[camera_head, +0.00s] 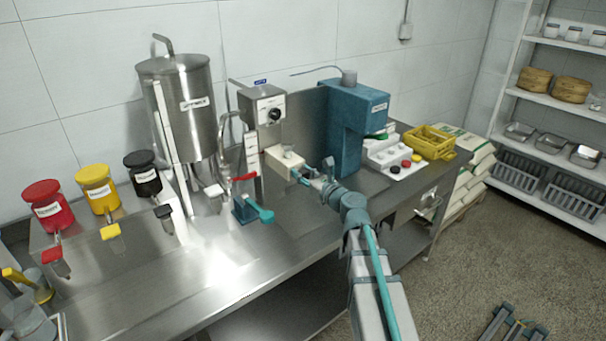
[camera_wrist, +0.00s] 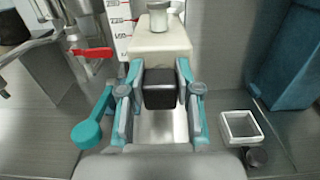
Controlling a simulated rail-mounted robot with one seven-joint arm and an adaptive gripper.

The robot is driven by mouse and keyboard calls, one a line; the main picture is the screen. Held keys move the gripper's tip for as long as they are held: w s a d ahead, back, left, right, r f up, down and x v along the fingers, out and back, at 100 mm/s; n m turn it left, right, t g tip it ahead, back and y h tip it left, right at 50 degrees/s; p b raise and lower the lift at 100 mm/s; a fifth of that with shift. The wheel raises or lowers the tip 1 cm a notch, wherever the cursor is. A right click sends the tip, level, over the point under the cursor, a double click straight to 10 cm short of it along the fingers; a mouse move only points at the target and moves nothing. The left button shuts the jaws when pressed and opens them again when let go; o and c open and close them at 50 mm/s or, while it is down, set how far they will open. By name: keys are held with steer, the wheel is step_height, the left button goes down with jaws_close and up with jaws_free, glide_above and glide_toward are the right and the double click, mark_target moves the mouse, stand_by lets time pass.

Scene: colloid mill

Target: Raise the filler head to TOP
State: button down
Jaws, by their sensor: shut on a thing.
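The filler head, a cream block (camera_head: 281,160), sits low on an upright with a marked white scale (camera_head: 252,155), under a grey box with a black dial (camera_head: 268,108). It also shows at the top middle of the wrist view (camera_wrist: 158,46), with a metal cap on top. A dark block (camera_wrist: 160,88) juts from its front, between my fingers. My gripper (camera_wrist: 160,95) is shut on that dark block, one finger on each side. In the head view my gripper (camera_head: 302,177) meets the front of the filler head. The TOP mark is not readable.
A teal lever (camera_wrist: 87,132) and a red handle (camera_wrist: 92,52) stand left of my gripper. A small white square frame (camera_wrist: 240,127) lies at right. A teal machine (camera_head: 352,125) stands close to the right; a steel hopper (camera_head: 178,105) is at left.

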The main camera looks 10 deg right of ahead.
step_height(320, 180, up, 7)
steer(key=p, duration=0.5)
steer(key=shift+w, duration=0.1)
steer(key=c, duration=0.9)
jaws_free()
steer(key=shift+r, duration=0.1)
steer(key=shift+o, duration=0.5)
